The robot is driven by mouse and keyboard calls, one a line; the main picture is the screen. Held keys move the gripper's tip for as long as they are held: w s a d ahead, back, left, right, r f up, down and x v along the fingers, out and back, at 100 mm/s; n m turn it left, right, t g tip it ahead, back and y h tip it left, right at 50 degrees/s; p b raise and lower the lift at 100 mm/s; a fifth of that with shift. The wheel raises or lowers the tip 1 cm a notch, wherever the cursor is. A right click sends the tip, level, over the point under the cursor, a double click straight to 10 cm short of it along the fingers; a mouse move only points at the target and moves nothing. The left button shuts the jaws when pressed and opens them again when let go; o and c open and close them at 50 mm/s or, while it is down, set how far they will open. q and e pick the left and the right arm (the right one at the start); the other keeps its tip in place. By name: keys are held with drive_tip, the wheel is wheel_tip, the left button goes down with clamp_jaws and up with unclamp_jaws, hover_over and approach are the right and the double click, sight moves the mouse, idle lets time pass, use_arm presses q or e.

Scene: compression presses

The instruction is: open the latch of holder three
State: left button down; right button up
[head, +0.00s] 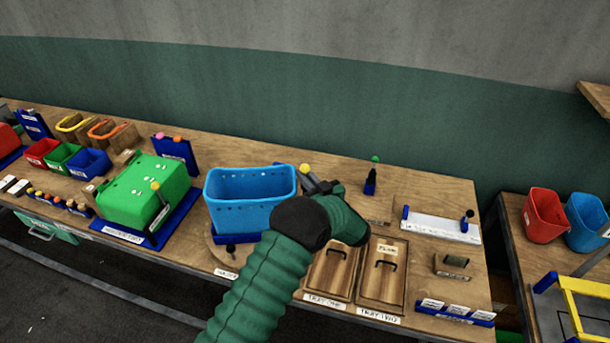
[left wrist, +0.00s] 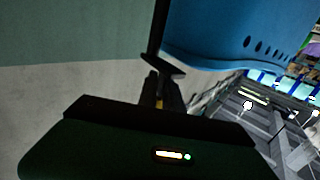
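My left gripper (head: 320,183) is just right of the blue bin (head: 250,195), its fingers by a yellow ball knob (head: 305,168). In the left wrist view the two dark fingers (left wrist: 161,92) point at a dark bar with a small crosspiece (left wrist: 163,64); a bit of yellow shows between them. I cannot tell if they are closed on it. I cannot read which part is holder three. The right gripper is not in view.
Two wooden trays (head: 385,272) with black handles lie right of my arm. A small stand with a green knob (head: 371,178) is behind my gripper. A green press (head: 145,190) is at the left. A white plate with blue posts (head: 440,228) is at the right.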

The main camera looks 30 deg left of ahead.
use_arm(q)
drive_tip(key=shift+r, duration=0.2)
drive_tip(key=shift+w+f+n+g+y+b, duration=0.15)
drive_tip(key=shift+f+n+g+y+b, duration=0.15)
drive_tip(key=shift+n+g+b, duration=0.6)
drive_tip(key=shift+d+r+g+y+b, duration=0.2)
drive_tip(key=shift+g+y+b, duration=0.15)
drive_tip(key=shift+b, duration=0.35)
drive_tip(key=shift+r, duration=0.2)
drive_tip(key=c, duration=1.6)
unclamp_jaws()
drive_tip(key=shift+a, duration=0.1)
drive_tip(key=shift+o, duration=0.4)
drive_tip(key=shift+s, duration=0.2)
